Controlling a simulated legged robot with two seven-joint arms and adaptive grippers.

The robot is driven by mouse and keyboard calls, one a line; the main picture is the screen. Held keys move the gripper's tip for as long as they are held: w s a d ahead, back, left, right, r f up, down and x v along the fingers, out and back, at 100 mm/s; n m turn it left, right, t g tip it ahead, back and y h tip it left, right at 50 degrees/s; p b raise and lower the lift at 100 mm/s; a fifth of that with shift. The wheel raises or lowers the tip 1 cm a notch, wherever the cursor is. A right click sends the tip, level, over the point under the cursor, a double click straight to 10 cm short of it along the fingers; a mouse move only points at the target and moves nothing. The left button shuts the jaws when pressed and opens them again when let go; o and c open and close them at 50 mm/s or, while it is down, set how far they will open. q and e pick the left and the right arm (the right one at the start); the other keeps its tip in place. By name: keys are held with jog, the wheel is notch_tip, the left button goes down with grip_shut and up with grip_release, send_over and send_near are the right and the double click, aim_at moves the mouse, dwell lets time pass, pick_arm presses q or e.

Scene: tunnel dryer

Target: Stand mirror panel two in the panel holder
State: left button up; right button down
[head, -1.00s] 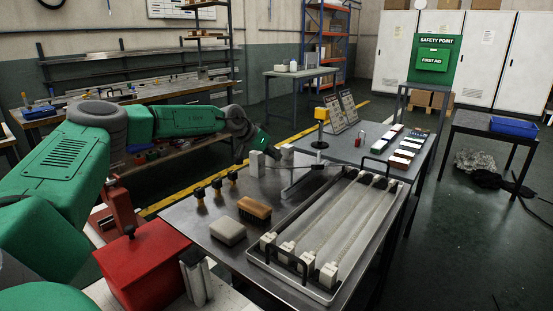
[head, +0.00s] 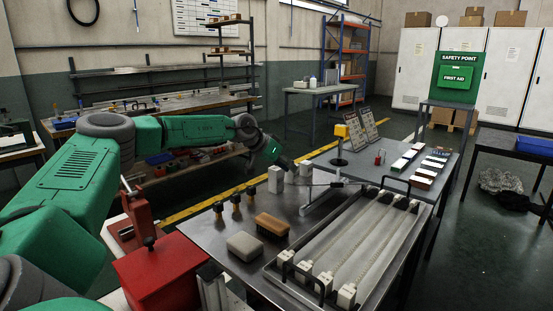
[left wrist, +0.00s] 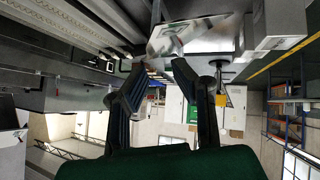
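A thin shiny plate, which looks like a mirror panel (head: 318,198), leans at a slant on the steel table behind the lamp tray. It also shows as a reflective sheet in the left wrist view (left wrist: 190,38). My left gripper (head: 322,185) is at the plate's upper edge. In the left wrist view its two dark fingers (left wrist: 160,66) are apart, with the plate just beyond their tips. I cannot tell whether they touch it. Two pale upright blocks (head: 277,179) stand left of the plate. I cannot identify the panel holder for certain. My right gripper is out of view.
A tray (head: 385,262) of long lamps with black handles fills the table's right side. A brush (head: 272,225), a grey block (head: 244,246) and several black-and-yellow knobs (head: 236,205) stand at left. A yellow-topped post (head: 341,132) stands behind.

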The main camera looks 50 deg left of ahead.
pick_arm(q)
jog(key=v, duration=0.8)
jog(key=shift+s+a+r, duration=0.1)
jog(key=shift+a, duration=0.05)
